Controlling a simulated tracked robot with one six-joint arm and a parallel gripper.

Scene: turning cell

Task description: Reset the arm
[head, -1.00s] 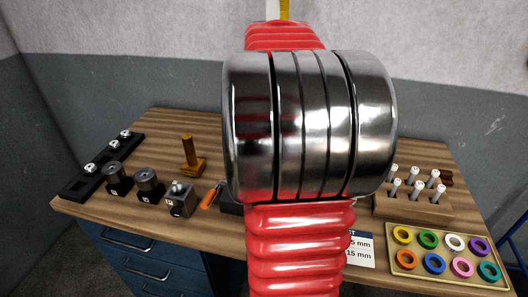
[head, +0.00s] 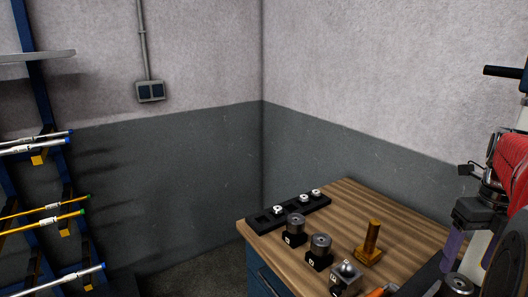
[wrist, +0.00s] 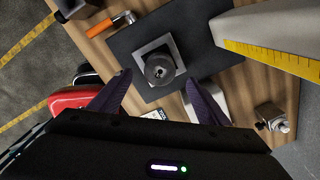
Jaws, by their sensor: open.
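My gripper (wrist: 158,78) is open in the wrist view, its two purple fingers apart and nothing held between them. It points down over a dark mat (wrist: 127,44) bearing a square block with a grey round part (wrist: 160,70) on it. I cannot tell the height between fingers and part. In the head view my red arm and gripper (head: 472,262) are at the right edge, partly cut off, over the wooden bench (head: 345,205).
On the bench are a black strip (head: 264,220) with small metal parts, dark cylinders on blocks (head: 320,243), a metal block (head: 345,273) and a brass stand (head: 370,240). An orange-handled tool (wrist: 102,27) lies near the mat. A bar rack (head: 42,140) stands far left.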

